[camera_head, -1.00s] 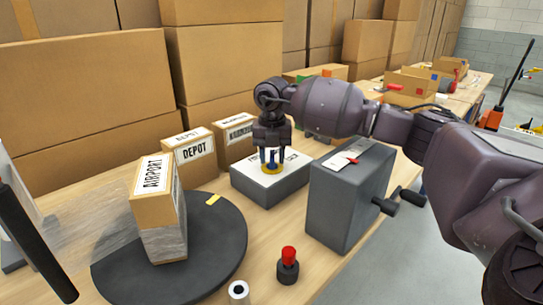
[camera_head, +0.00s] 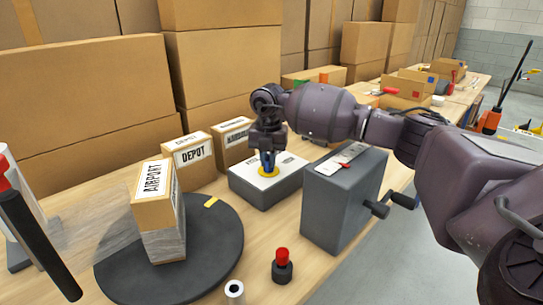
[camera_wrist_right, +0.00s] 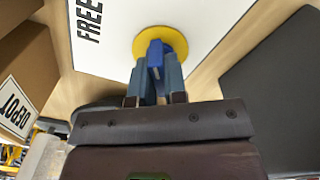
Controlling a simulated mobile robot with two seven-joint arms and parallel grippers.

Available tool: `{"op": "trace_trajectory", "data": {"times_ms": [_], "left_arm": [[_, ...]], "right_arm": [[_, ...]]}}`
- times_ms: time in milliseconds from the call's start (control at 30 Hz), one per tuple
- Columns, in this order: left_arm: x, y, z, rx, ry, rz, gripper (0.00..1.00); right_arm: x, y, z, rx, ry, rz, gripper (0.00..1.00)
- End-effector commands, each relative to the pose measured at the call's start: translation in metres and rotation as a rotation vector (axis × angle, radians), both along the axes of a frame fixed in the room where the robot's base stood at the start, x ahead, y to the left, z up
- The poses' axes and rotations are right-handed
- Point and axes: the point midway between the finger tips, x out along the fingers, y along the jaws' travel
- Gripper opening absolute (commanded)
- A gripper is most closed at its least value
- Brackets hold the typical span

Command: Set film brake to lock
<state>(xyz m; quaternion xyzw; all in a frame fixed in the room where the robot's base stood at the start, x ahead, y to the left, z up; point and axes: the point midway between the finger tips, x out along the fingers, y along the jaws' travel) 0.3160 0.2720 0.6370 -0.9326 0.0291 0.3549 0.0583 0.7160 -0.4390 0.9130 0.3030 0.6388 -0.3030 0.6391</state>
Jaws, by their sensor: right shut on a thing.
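The film brake is a grey box with a white top plate (camera_head: 287,171) on the bench in the head view. A yellow disc (camera_wrist_right: 141,43) with a blue handle (camera_wrist_right: 154,52) sits on its top. A FREE label (camera_wrist_right: 90,20) shows on the plate in the right wrist view; the other label is unreadable in the head view. My right gripper (camera_head: 268,163) points down over the disc, shut on the blue handle. Its fingers partly hide the handle. My left gripper is not in view.
A larger grey crank box (camera_head: 340,205) stands close right of the brake. A film-wrapped AIRPORT carton (camera_head: 155,200) stands on the black turntable (camera_head: 215,250) at left. A DEPOT carton (camera_head: 190,160) stands behind. A red-topped button (camera_head: 282,265) is in front.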

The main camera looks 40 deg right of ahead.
Motion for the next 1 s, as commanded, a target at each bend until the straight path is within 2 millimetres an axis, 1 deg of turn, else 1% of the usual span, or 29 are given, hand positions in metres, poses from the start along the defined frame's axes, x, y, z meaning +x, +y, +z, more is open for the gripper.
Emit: {"op": "trace_trajectory", "data": {"times_ms": [33, 400, 733, 1000], "left_arm": [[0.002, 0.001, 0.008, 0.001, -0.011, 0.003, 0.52], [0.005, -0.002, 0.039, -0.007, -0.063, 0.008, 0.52], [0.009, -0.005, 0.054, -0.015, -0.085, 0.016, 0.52], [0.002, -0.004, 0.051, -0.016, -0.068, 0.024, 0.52]], "right_arm": [[-0.001, 0.001, 0.008, 0.001, -0.008, -0.038, 0.0], [0.0, 0.001, 0.009, 0.003, -0.008, -0.348, 0.0], [-0.001, 0.0, 0.004, 0.001, -0.003, -0.539, 0.0], [0.0, 0.0, 0.001, 0.001, 0.001, -0.601, 0.0]]}}
